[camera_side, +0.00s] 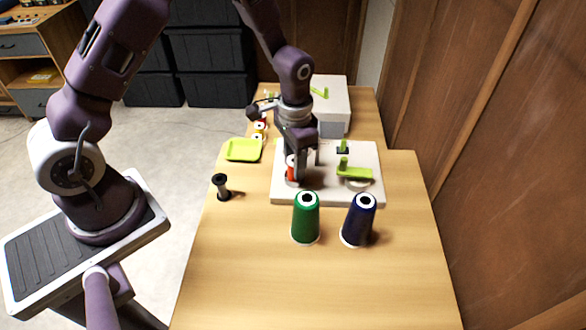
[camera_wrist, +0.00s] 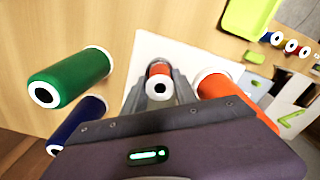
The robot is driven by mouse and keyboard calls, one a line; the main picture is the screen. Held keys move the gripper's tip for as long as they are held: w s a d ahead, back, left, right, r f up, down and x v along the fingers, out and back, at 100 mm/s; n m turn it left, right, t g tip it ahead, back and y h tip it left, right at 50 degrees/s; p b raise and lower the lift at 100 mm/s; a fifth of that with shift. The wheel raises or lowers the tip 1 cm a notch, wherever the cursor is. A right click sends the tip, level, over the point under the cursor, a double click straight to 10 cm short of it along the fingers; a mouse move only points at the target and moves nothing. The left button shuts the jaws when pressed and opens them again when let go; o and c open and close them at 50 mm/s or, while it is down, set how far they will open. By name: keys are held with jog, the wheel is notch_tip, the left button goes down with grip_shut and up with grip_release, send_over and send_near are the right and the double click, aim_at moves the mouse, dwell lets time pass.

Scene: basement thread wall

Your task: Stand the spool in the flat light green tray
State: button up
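A small spool with orange-red thread and white ends (camera_side: 291,171) stands on the pale board. In the wrist view the spool (camera_wrist: 158,88) is between the two fingers of my gripper (camera_wrist: 160,84), with its white end towards the camera. My gripper (camera_side: 306,160) is low over the board, with its fingers pointing down. The fingers lie very close on both sides of the spool; whether they press on it I cannot tell. The flat light green tray (camera_side: 243,150) lies empty on the table, to the left of the board; it also shows in the wrist view (camera_wrist: 247,15).
A green cone (camera_side: 306,218) and a navy cone (camera_side: 358,220) stand in front of the board (camera_side: 283,198). An orange cone (camera_wrist: 240,95) stands beside my gripper. A dark empty spool (camera_side: 222,187) stands near the left table edge. A green-armed fixture (camera_side: 354,171) is at right.

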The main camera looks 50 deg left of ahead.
jog(key=shift+r, duration=0.1)
jog(key=c, duration=0.3)
jog(key=shift+r, duration=2.4)
jog(key=shift+s+a+f+n, duration=0.4)
jog(key=shift+a+f+n, duration=0.5)
jog(key=shift+a, duration=2.1)
jog(key=shift+s+a+f+n, duration=0.55)
jog(key=shift+a+n, duration=0.55)
jog(key=shift+a, duration=1.95)
jog(key=shift+s+a+f+n, duration=0.25)
jog(key=shift+a+f+n, duration=0.7)
jog(key=shift+a, duration=2.05)
